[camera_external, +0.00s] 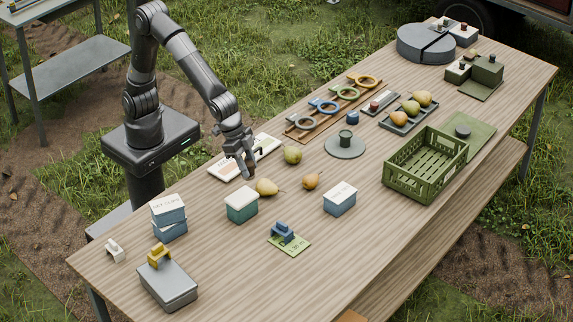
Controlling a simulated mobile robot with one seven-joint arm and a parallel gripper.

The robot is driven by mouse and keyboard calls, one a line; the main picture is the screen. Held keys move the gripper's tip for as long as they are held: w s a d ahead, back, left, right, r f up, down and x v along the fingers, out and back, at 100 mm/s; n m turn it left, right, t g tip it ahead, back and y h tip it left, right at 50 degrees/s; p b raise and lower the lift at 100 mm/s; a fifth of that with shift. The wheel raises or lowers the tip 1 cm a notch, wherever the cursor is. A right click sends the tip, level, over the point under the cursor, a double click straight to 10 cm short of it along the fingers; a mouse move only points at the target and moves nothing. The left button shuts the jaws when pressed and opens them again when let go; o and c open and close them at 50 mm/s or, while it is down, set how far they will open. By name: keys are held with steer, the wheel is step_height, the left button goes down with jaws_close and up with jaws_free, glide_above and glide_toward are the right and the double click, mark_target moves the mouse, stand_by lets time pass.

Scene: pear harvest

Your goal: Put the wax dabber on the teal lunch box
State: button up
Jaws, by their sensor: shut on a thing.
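My gripper (246,172) is over the near-left part of the table, above and behind the teal box. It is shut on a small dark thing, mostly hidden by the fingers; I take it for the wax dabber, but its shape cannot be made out. The teal lunch box (240,212) has a pale lid and stands upright on the table, left of centre. Its lid is bare. The gripper is apart from it.
Blue boxes (340,200) (170,232) flank the teal box. A green crate (390,178) stands right.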

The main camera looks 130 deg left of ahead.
steer(key=s+d+r+m+h, duration=0.1)
steer(key=s+d+r+m, duration=0.15)
steer(key=s+d, duration=0.7)
glide_toward(247, 199)
steer(key=shift+w+f, duration=0.1)
steer(key=shift+w, duration=0.65)
steer(key=shift+f, duration=2)
steer(key=shift+f, duration=0.1)
steer(key=o, duration=1)
